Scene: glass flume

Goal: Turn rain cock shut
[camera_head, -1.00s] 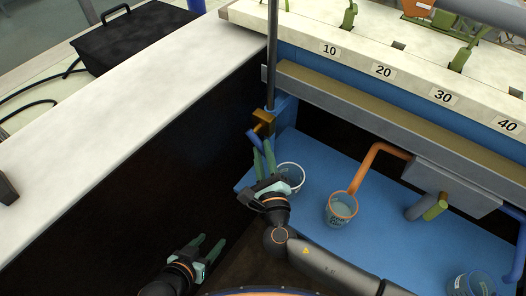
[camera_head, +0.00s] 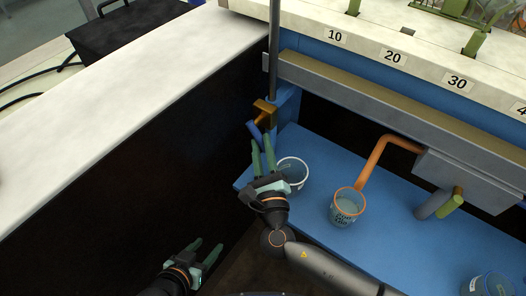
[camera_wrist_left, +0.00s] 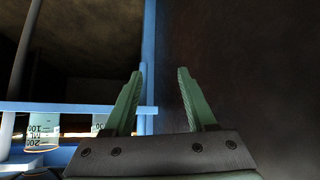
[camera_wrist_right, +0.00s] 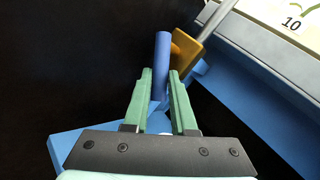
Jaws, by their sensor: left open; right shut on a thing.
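The rain cock is a brass body (camera_head: 265,112) on a thin grey upright pipe, with a blue lever (camera_head: 254,132) pointing down from it. In the right wrist view the brass body (camera_wrist_right: 184,52) sits just right of the blue lever (camera_wrist_right: 162,50), which stands nearly upright in the picture. My right gripper (camera_head: 262,147) is shut on the lower end of the lever, which lies between its fingertips (camera_wrist_right: 160,75). My left gripper (camera_head: 207,246) is open and empty, low beside the dark side wall. It also shows open in the left wrist view (camera_wrist_left: 160,72).
A white-rimmed bucket (camera_head: 294,174) stands just right of my right gripper on the blue shelf (camera_head: 300,222). An orange-rimmed bucket (camera_head: 347,208) stands under an orange pipe (camera_head: 372,160). A grey channel (camera_head: 400,113) runs above them. Open dark space lies around my left gripper.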

